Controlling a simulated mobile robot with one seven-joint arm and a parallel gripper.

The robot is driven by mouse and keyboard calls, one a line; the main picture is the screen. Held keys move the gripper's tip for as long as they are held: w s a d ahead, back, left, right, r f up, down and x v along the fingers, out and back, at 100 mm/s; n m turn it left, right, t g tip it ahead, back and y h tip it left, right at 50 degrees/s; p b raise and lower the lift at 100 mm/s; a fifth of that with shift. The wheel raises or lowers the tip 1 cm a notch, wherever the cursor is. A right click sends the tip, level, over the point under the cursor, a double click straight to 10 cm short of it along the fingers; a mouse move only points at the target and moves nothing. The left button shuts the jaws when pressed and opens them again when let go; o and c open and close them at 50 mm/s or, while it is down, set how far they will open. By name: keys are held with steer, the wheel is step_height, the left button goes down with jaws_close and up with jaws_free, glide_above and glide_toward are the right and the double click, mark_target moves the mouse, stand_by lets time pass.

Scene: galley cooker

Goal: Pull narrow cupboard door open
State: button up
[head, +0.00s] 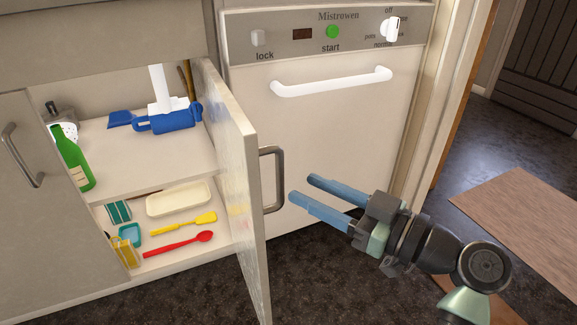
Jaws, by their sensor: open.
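The narrow cupboard door (236,165) stands swung open, roughly edge-on to the view, with its hinge side by the dishwasher. Its grey bar handle (272,180) is on the face turned to the right. My gripper (299,188) is open, with two blue fingers pointing left toward the handle. The fingertips are just right of the handle and appear apart from it. Nothing is between the fingers. The cupboard's inside shows, with a shelf (150,165) across it.
A dishwasher (320,130) with a white handle is behind my gripper. A second, closed door (45,210) is at left. The cupboard holds a green bottle (75,165), a blue item (168,119), a white tray (180,198) and utensils. Dark floor is clear at right, with a mat (525,220).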

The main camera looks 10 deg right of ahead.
steer(key=p+v, duration=0.1)
steer(key=v, duration=0.5)
steer(key=shift+p, duration=0.4)
